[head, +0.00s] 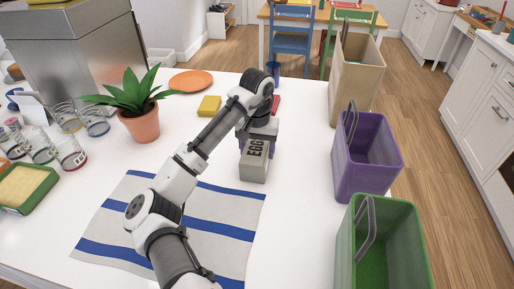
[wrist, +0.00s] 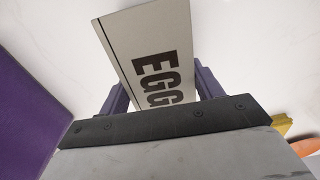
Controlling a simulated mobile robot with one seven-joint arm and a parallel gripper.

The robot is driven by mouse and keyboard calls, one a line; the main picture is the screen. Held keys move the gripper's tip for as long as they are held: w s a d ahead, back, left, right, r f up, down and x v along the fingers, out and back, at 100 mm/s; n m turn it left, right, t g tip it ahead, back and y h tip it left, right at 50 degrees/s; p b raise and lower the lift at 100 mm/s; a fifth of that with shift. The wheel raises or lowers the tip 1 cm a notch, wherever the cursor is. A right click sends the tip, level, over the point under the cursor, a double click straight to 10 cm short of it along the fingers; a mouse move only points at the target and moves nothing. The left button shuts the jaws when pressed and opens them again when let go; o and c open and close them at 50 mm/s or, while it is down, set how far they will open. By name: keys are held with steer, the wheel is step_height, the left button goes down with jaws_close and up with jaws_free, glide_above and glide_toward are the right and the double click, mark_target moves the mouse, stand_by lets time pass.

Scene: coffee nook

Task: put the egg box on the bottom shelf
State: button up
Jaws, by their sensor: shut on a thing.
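The egg box (head: 254,164) is a grey-beige box with "EGG" printed in dark letters. In the head view it is at the white table's middle right, under the end of my arm. My gripper (head: 258,140) is shut on it. In the wrist view the egg box (wrist: 152,45) sits between the two purple fingers of my gripper (wrist: 160,88). I cannot tell whether the box touches the table or is just above it. No bottom shelf is clearly identifiable; a small white shelf unit (head: 221,20) stands at the far back.
Purple (head: 365,170), green (head: 385,245) and tan (head: 354,85) bins stand along the table's right edge. A striped cloth (head: 110,222) lies in front left. A potted plant (head: 140,122), glass jars, a yellow sponge (head: 208,105) and an orange plate (head: 191,80) are on the left and back.

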mark_target(257, 147)
steer(key=o, duration=1.2)
steer(key=shift+f, duration=0.1)
step_height(257, 147, up, 12)
steer(key=shift+f+b, duration=0.15)
steer(key=shift+b, duration=0.85)
steer(key=shift+o, duration=0.3)
steer(key=shift+r, duration=0.2)
steer(key=shift+f, duration=0.1)
